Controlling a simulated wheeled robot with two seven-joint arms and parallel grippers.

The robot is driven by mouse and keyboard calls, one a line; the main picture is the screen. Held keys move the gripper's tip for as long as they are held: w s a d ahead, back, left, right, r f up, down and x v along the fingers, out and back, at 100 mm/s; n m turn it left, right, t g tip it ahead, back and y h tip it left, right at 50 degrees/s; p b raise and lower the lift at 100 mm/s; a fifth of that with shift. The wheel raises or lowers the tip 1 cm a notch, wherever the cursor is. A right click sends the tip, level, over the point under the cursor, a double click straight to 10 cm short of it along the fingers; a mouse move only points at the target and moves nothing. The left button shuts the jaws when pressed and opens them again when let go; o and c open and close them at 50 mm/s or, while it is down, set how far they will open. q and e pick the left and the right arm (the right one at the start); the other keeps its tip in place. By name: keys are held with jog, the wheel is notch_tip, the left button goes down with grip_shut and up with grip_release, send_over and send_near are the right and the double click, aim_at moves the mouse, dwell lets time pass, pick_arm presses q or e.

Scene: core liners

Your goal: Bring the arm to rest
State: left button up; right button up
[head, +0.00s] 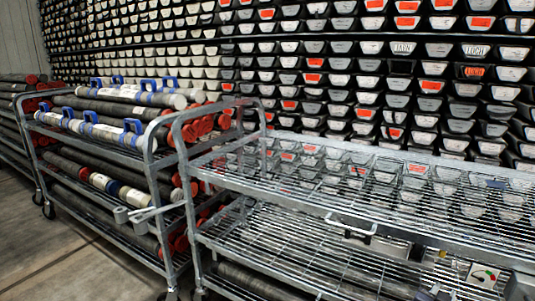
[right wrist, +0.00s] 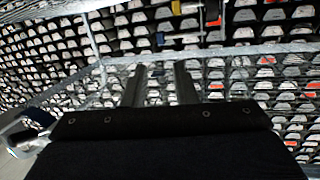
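My right gripper (right wrist: 158,75) shows in the right wrist view as two dark fingers standing apart, with nothing visible between them. Its wide black body fills the bottom of that view. In the head view I cannot clearly pick the right gripper out against the wire shelves; a small bar with dark ends (head: 352,228) lies near the front edge there, and I cannot tell what it is. I cannot make out my left gripper in either view.
An empty-topped wire cart (head: 300,190) stands in front at right. Another cart (head: 115,155) at left holds dark core tubes with red ends and blue-handled liners (head: 130,95). Racks of stacked trays (head: 300,50) fill the back. Open floor (head: 70,262) lies at lower left.

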jog(key=s+d+f+m+g+y, duration=0.25)
jog(key=s+f+m+g, duration=0.35)
jog(key=s+f, duration=0.6)
jog(key=s+a+f+n+g+y, duration=0.1)
jog(key=s+a+n+g+y, duration=0.2)
jog(key=a+y, duration=0.8)
jog(key=s+a+r+n+t+y, duration=0.1)
jog(key=s+a+r+n+t, duration=0.1)
jog(key=s+a+r+n, duration=0.6)
jog(key=s+a+r+n+t+y, duration=0.1)
jog(key=s+a+r+n, duration=0.2)
jog(key=a+r, duration=0.7)
notch_tip(320, 180, up, 29)
jog(key=s+p, duration=0.1)
jog(key=p, duration=2.6)
jog(key=shift+d+f+n, duration=0.2)
jog(key=shift+d+n, duration=0.1)
jog(key=shift+d, duration=0.1)
